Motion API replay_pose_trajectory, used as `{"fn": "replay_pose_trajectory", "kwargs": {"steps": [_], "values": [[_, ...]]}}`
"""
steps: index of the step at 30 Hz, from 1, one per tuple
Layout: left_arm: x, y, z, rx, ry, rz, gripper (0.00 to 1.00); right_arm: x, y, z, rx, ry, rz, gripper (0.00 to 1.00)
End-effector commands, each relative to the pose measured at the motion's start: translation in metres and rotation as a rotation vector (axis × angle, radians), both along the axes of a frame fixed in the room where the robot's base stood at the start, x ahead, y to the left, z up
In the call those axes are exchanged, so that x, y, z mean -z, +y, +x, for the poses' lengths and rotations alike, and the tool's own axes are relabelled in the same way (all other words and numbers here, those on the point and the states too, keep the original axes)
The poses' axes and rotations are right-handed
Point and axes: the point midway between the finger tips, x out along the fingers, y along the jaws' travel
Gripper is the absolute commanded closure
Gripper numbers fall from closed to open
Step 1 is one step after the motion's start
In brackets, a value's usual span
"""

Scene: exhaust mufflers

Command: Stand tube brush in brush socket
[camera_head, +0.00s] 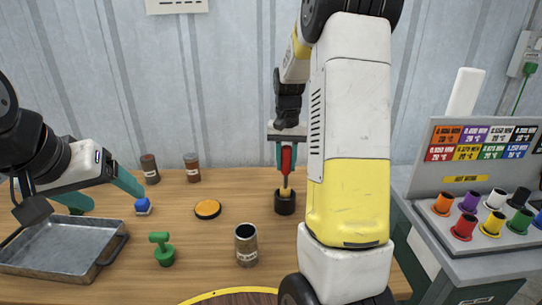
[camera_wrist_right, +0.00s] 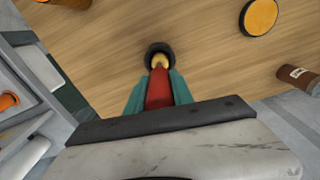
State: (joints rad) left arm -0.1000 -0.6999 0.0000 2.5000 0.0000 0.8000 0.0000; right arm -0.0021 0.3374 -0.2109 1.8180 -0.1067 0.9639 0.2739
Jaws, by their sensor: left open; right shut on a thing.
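The tube brush (camera_head: 286,165) has a red handle and a yellowish lower part. It hangs upright with its lower end at the mouth of the black round brush socket (camera_head: 285,204). My right gripper (camera_head: 287,160) is shut on the red handle, above the socket. In the right wrist view, the brush (camera_wrist_right: 158,88) points into the dark socket (camera_wrist_right: 158,50) between the teal fingers (camera_wrist_right: 159,98). How deep the tip sits is hidden. My left gripper (camera_head: 105,195) is open and empty, above the table at the left, near the metal tray.
A metal tray (camera_head: 118,245) lies at front left. A green knobbed object (camera_head: 162,250), a metal cup (camera_head: 246,245), an orange disc (camera_head: 207,209), a blue-topped object (camera_head: 142,206) and two brown cylinders (camera_head: 150,168) (camera_head: 192,168) stand around. A rack of coloured cups (camera_head: 470,250) is at right.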

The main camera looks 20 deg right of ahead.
Motion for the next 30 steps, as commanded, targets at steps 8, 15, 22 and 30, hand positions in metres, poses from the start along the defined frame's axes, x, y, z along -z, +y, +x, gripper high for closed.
{"fn": "replay_pose_trajectory", "kwargs": {"steps": [8, 15, 22, 30], "values": [[0.000, 0.000, 0.000, 0.000, 0.000, 0.000, 0.24, 0.000, 0.000, 0.000, 0.000, 0.000, 0.000, 0.58], [0.000, 0.000, 0.000, 0.000, 0.000, 0.000, 0.24, 0.000, 0.000, 0.000, 0.000, 0.000, 0.000, 0.46], [0.000, 0.000, 0.000, 0.000, 0.000, 0.000, 0.24, -0.009, 0.000, 0.000, 0.000, -0.002, 0.000, 0.46], [0.000, 0.000, 0.000, 0.000, 0.000, 0.000, 0.24, -0.054, 0.000, 0.001, 0.000, -0.004, -0.001, 0.46]]}}
